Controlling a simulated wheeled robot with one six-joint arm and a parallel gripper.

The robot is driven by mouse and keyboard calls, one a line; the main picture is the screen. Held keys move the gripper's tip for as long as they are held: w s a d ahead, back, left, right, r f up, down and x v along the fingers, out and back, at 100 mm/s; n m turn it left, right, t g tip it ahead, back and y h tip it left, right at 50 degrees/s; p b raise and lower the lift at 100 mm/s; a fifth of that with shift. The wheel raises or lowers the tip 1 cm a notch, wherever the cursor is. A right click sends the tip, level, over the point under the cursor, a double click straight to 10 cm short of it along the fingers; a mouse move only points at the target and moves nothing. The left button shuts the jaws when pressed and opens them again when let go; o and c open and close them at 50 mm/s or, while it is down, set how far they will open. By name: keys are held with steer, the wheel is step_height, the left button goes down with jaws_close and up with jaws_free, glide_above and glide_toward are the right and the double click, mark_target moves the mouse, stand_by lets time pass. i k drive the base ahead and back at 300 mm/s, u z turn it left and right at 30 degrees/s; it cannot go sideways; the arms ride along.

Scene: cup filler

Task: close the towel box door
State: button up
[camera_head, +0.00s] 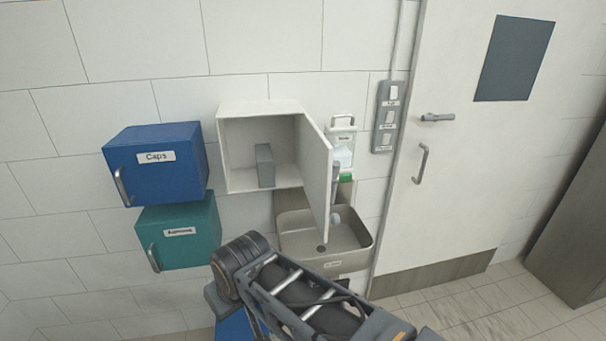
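The white wall box (224,160) stands open in the upper middle of the view. I take it to be the towel box; no label on it is readable. Its door (317,175) is hinged on the right side and swung out toward me, standing well away from the opening. A grey handle seems to show at the door's outer face, seen nearly edge-on. A grey upright block (265,166) stands inside the box. My arm shows at the bottom of the view, below the box, but my gripper's fingers cannot be made out.
A metal sink (360,239) is under and right of the open door. A white dispenser (341,133) and a switch panel (388,117) are to the right. A blue box (187,175) and a teal box (199,247), both shut, hang left. A room door (460,190) is at right.

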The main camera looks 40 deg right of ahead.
mark_target(318, 153)
steer(key=u, duration=2)
steer(key=k, duration=1.35)
steer(key=z, duration=2.1)
steer(key=i, duration=0.5)
steer(key=z, duration=0.95)
steer(key=k, duration=0.95)
steer(key=u, duration=1)
steer(key=i, duration=0.5)
